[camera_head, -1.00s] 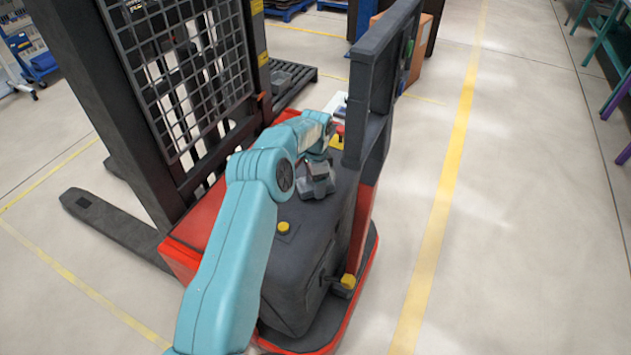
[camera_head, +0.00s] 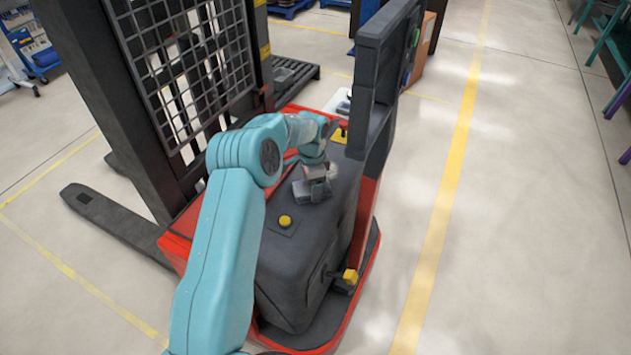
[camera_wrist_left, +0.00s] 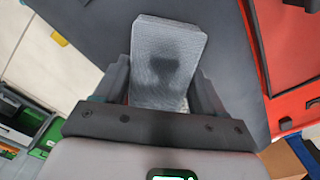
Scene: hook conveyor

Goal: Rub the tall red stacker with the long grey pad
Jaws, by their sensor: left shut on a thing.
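The tall red stacker (camera_head: 187,222) stands in front of me, with a dark mast, a mesh guard and a dark grey body cover (camera_head: 322,225). My left gripper (camera_head: 313,186) is at the top of this cover, in the middle of the head view. In the left wrist view my left gripper (camera_wrist_left: 160,100) is shut on the long grey pad (camera_wrist_left: 167,55), a ribbed grey block that sticks out past the fingers. The pad lies over the dark cover; I cannot tell whether it touches. My right gripper is not in view.
A dark upright panel (camera_head: 372,85) rises from the stacker, right of my left gripper. A yellow button (camera_head: 285,221) sits on the cover. A fork (camera_head: 110,218) extends left. The floor right of the stacker is clear, with a yellow line (camera_head: 447,190).

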